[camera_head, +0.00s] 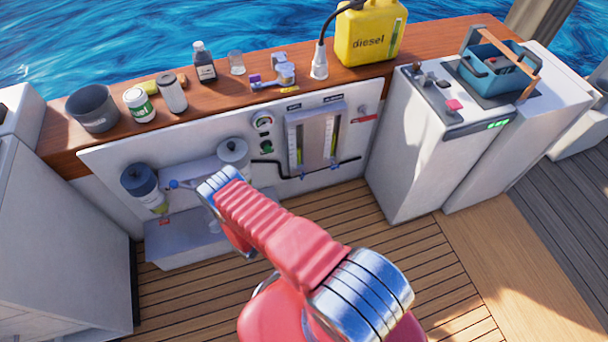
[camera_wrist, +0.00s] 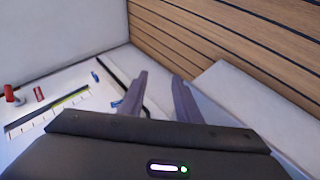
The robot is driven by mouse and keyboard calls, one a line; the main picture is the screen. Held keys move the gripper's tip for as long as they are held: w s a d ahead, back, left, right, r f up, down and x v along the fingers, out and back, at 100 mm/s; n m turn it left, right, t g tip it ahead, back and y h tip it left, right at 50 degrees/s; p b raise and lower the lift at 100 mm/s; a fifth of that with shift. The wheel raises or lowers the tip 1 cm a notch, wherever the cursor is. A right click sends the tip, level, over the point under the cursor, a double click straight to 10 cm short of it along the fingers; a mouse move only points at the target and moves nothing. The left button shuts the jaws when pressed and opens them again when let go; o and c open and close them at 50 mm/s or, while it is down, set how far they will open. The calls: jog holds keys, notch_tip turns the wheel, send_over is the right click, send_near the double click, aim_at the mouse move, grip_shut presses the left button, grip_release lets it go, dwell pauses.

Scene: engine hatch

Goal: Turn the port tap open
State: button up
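Two sight gauges stand side by side on the white panel, a left gauge (camera_head: 297,145) and a right gauge (camera_head: 331,140). Small blue taps sit at their feet, a left tap (camera_head: 303,175) and a right tap (camera_head: 333,164); which is the port one, and how each is turned, I cannot tell. One blue tap (camera_wrist: 96,76) shows beside a gauge strip (camera_wrist: 50,110) in the wrist view. My gripper (camera_wrist: 158,82) has its two fingers apart with nothing visible between them. The fingertips are clear of that tap, to its right in the picture. My arm hides the gripper in the head view.
A red handle (camera_head: 367,118) is on the panel's right; a blue-topped filter (camera_head: 140,180) is at its left. A white cabinet (camera_head: 415,150) stands to the right. The yellow diesel can (camera_head: 370,35) stands on the shelf above.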

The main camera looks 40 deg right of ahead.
jog(key=w+a+r+y, duration=0.3)
jog(key=a+r+y, duration=0.1)
jog(key=a, duration=0.3)
jog(key=w+a+r+y, duration=0.3)
jog(key=a+r, duration=0.1)
jog(key=a, duration=0.3)
jog(key=a+r+g+y, duration=0.15)
jog(key=a+r, duration=0.25)
jog(key=r, duration=0.7)
jog(key=a+r+y, duration=0.3)
jog(key=r, duration=0.8)
jog(key=s+d+r+t, duration=0.1)
jog(key=s+d+r, duration=0.2)
jog(key=s+r, duration=0.4)
jog(key=s+d+r+n+t+h, duration=0.1)
jog(key=s+r, duration=0.7)
jog(key=r, duration=1.6)
jog(key=s+d+r+t+h, duration=0.1)
jog(key=s+d+r, duration=0.5)
jog(key=r, duration=0.9)
jog(key=shift+s+r+n+t, duration=0.4)
jog(key=shift+s+t, duration=0.3)
jog(key=shift+t, duration=0.05)
